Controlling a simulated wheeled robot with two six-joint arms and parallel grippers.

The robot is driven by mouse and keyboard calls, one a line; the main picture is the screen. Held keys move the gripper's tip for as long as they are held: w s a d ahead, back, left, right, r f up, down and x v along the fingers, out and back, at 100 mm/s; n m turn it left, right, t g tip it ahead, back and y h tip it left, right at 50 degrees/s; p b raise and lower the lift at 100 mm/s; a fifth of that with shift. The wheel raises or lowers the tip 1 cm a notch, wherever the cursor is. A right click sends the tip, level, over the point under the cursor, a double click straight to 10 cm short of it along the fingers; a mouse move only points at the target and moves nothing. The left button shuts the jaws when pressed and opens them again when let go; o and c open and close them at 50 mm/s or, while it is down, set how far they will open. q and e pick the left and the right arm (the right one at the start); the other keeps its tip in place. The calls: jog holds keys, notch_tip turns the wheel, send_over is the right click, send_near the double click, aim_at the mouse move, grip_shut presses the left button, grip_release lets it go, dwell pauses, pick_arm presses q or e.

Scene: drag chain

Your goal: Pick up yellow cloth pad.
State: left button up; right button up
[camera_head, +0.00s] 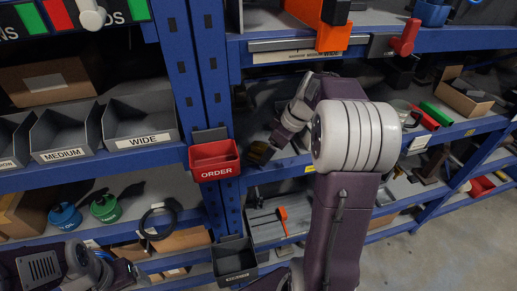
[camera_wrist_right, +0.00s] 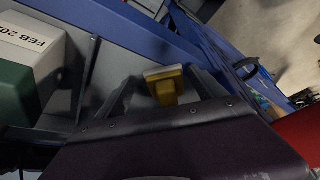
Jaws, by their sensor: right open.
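A small yellow pad with a pale top edge (camera_wrist_right: 165,88) shows in the right wrist view, on or just above the grey shelf. My right gripper (camera_wrist_right: 160,77) is open, with one finger on each side of the pad. I cannot tell whether either finger touches it. In the head view my right arm reaches into the middle shelf bay, and the right gripper (camera_head: 264,152) is low near the shelf's front edge, dark and partly hidden. Part of my left arm shows at the lower left, but its fingertips are not in view.
A red ORDER bin (camera_head: 214,160) hangs on the blue upright left of my right gripper. A green and white box (camera_wrist_right: 35,65) stands left in the wrist view. A blue shelf rail (camera_wrist_right: 125,30) runs close by. A dark bin (camera_head: 235,261) hangs below.

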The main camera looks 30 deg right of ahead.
aim_at(259, 144)
jog(key=shift+a+r, duration=0.15)
jog(key=shift+a, duration=0.05)
jog(key=shift+w+a+r+p, duration=0.3)
jog(key=shift+w+a+p, duration=0.55)
jog(key=shift+w+a, duration=0.05)
jog(key=shift+w+a+f+p, duration=0.35)
jog(key=shift+w+f, duration=0.3)
jog(key=shift+w, duration=0.2)
jog(key=shift+w+f, duration=0.3)
jog(key=shift+s, duration=0.1)
jog(key=shift+c, duration=0.3)
jog(key=shift+s+r, duration=0.15)
jog(key=shift+s, duration=0.1)
jog(key=c, duration=1)
jog(key=shift+c, duration=1.4)
pick_arm(q)
jog(key=shift+s+r, duration=0.2)
jog(key=shift+r, duration=0.45)
jog(key=shift+s+r, duration=0.15)
jog(key=shift+r, duration=0.45)
pick_arm(e)
jog(key=shift+w, duration=0.2)
